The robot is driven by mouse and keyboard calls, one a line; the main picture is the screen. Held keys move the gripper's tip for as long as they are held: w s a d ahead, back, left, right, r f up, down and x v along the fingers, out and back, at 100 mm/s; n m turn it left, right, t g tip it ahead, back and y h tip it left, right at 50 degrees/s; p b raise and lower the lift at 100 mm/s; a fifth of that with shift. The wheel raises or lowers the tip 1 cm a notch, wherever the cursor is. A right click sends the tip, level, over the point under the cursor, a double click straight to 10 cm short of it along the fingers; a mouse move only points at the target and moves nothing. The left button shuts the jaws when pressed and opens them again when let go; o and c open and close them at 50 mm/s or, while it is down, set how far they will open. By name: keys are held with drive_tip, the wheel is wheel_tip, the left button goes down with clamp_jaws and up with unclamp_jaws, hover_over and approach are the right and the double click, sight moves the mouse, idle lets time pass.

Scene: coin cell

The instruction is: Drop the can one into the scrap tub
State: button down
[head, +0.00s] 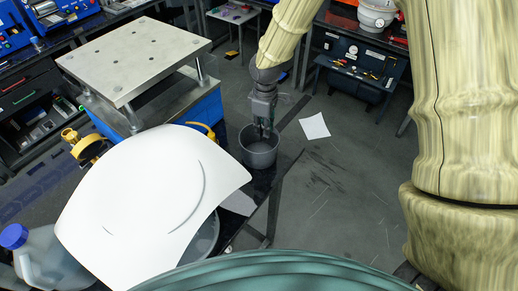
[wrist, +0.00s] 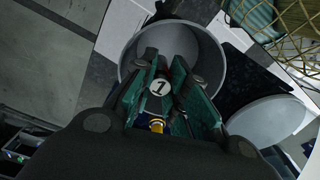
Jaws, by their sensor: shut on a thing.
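A round grey tub (head: 258,157) stands at the end of a dark bench top in the head view. It also shows in the wrist view (wrist: 127,64), behind the fingers. My gripper (head: 262,132) points down into the tub's mouth. In the wrist view my gripper (wrist: 168,90) is shut on can one (wrist: 160,87), which bears a white disc with a black 1. Most of the can's body is hidden between the green finger pads. I cannot tell how far it is above the tub's floor.
A press-like metal plate on posts (head: 135,55) stands left of the tub, with a yellow-handled part beside it. A second round container (head: 203,240) is partly hidden in front. A jug with a blue cap (head: 45,262) is at lower left. Open floor lies right of the tub.

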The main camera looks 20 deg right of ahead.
drive_tip(key=shift+s+r, duration=0.45)
drive_tip(key=shift+s, duration=0.2)
drive_tip(key=c, duration=1.7)
unclamp_jaws()
drive_tip(key=o, duration=0.3)
drive_tip(key=shift+w+f, duration=0.15)
drive_tip(key=shift+w, duration=0.05)
drive_tip(key=shift+o, duration=0.3)
drive_tip(key=shift+w+f, duration=0.2)
drive_tip(key=shift+w, duration=0.1)
drive_tip(key=shift+s+r, duration=0.25)
drive_tip(key=shift+s, duration=0.05)
drive_tip(key=shift+w+r, duration=0.1)
drive_tip(key=shift+r, duration=0.4)
wheel_tip(320, 180, up, 11)
drive_tip(key=shift+f, duration=0.15)
drive_tip(key=shift+d, duration=0.15)
